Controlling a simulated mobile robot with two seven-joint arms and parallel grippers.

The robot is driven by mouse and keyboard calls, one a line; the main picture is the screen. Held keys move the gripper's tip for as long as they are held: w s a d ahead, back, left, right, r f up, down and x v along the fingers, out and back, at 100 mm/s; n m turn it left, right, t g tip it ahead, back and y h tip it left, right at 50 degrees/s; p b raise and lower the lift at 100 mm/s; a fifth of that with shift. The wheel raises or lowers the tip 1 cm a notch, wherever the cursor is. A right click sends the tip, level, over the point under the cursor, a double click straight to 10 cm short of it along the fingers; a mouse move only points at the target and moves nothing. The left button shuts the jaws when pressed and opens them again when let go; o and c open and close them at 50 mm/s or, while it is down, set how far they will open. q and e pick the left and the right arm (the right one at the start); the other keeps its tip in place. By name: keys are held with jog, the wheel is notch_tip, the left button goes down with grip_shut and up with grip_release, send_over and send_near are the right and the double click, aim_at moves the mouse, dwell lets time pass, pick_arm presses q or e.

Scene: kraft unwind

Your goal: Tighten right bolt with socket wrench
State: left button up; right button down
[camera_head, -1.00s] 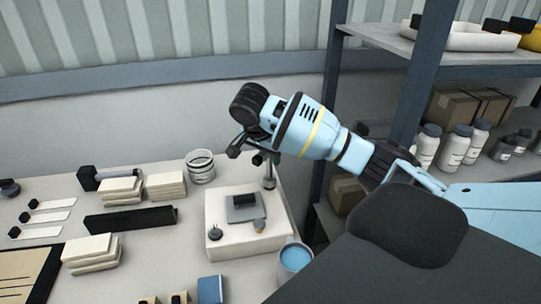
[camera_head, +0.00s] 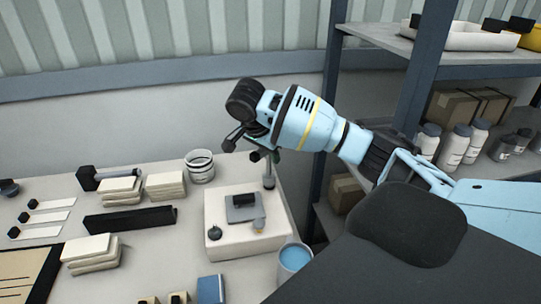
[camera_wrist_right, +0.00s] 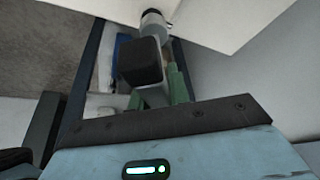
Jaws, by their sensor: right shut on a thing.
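My right gripper (camera_head: 256,150) is above the back right part of a white block (camera_head: 236,241). It is shut on the socket wrench (camera_head: 268,179), whose silver end hangs down near the block's back right corner. In the right wrist view the wrench (camera_wrist_right: 140,62) shows as a black block with a silver cylinder, between green fingers. A grey plate (camera_head: 243,213) with a dark piece lies on the white block. The right bolt (camera_head: 259,225) is at the plate's front right and the left bolt (camera_head: 214,233) at its front left. The wrench appears apart from the right bolt. My left gripper is out of view.
A can with blue content (camera_head: 294,257) stands at the block's front right. A white jar (camera_head: 200,166) is behind it. A long black bar (camera_head: 130,220) and stacked pale blocks (camera_head: 166,186) lie left. A shelf post (camera_head: 326,150) rises to the right.

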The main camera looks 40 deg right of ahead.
jog(key=shift+r, duration=2.2)
